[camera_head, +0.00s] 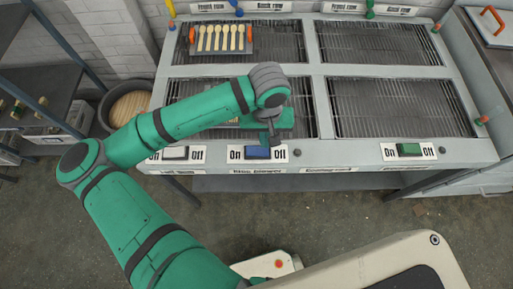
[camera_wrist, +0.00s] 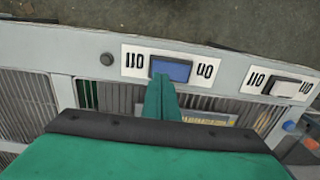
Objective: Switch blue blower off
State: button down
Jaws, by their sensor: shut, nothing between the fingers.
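The blue switch (camera_head: 257,153) sits on the front edge of the grey bench, between an "On" label on its left and an "Off" label on its right. In the wrist view the blue switch (camera_wrist: 172,70) appears with its labels upside down. My gripper (camera_head: 271,143) is shut and empty, pointing down just above and behind the switch. In the wrist view my gripper's fingertips (camera_wrist: 161,80) overlap the lower edge of the switch. I cannot tell whether they touch it, or which way the switch is tipped.
A white switch (camera_head: 174,153) and a green switch (camera_head: 409,150) share the bench's front edge. A tray of wooden spoons (camera_head: 221,39) lies on the back left grate. The right grates (camera_head: 400,108) are bare. A round bin (camera_head: 104,110) stands left of the bench.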

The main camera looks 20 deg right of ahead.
aim_at(264, 150)
jog(key=shift+r, duration=1.75)
